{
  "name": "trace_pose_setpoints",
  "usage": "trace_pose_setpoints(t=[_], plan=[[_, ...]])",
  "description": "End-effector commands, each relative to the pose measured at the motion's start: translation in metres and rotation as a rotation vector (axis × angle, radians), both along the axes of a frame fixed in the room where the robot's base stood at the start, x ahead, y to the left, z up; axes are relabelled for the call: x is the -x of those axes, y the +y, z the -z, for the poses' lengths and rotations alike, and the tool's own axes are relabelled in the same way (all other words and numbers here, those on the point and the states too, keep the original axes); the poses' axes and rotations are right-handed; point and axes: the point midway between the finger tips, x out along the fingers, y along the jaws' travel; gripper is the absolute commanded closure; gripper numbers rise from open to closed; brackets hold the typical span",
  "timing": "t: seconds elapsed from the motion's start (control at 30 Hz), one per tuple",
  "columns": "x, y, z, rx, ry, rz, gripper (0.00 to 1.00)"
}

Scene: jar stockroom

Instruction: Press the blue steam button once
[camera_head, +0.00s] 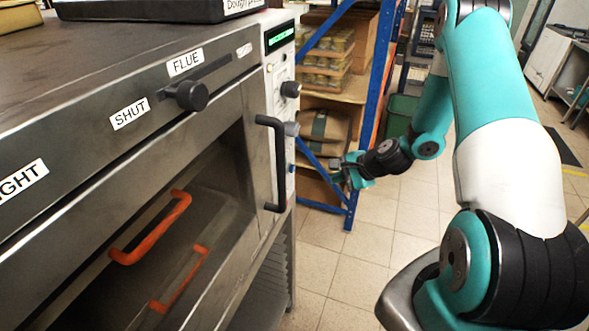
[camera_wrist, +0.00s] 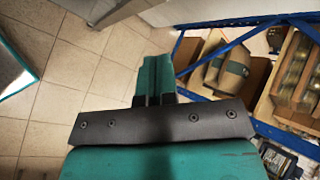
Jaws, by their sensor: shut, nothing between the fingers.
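The oven's narrow white control panel (camera_head: 281,95) faces right in the head view, seen at a steep angle. A small blue button (camera_head: 291,169) shows low on its edge, beside the black vertical door handle. My gripper (camera_head: 336,170) is to the right of the panel, at about the button's height in the picture, with a visible gap between them. Its fingers are together and empty. In the wrist view the closed teal fingers (camera_wrist: 155,80) point over the floor, and the button is not visible there.
The oven door has an orange handle (camera_head: 150,228) and a black handle (camera_head: 273,165) that sticks out near the panel. A blue-framed shelf (camera_head: 369,100) with jars and sacks stands behind my gripper. Tiled floor (camera_head: 350,265) is open between oven and arm.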

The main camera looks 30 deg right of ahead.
Motion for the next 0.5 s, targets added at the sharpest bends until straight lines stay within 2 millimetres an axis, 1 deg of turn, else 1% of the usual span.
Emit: trace_pose_setpoints(t=[0.17, 0.5], plan=[[-0.014, 0.011, 0.0, 0.002, 0.0, -0.006, 1.0], [-0.05, 0.041, 0.0, 0.001, 0.0, -0.006, 1.0]])
